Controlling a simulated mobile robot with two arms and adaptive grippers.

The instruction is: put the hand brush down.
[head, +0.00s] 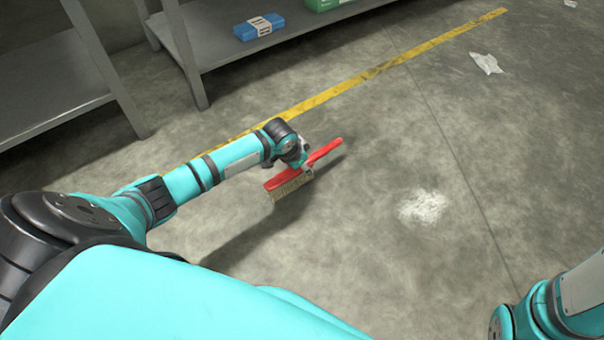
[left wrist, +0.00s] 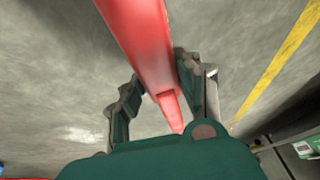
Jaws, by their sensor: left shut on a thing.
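A hand brush (head: 289,179) with a red handle and back and pale bristles is in the middle of the head view. My left gripper (head: 306,170) is shut on it near where the handle meets the brush head. The brush is over the concrete floor with a shadow beside it; I cannot tell whether the bristles touch the floor. In the left wrist view the red brush (left wrist: 140,35) runs between the two fingers of the left gripper (left wrist: 160,97). My right arm shows at the lower right of the head view, but its gripper is out of view.
A patch of white powder (head: 423,207) lies on the floor right of the brush. A yellow line (head: 375,71) crosses the floor behind it. Grey shelves (head: 215,40) stand at the back left, holding a blue pack (head: 258,27). Crumpled white litter (head: 486,63) lies farther right. Floor around the brush is clear.

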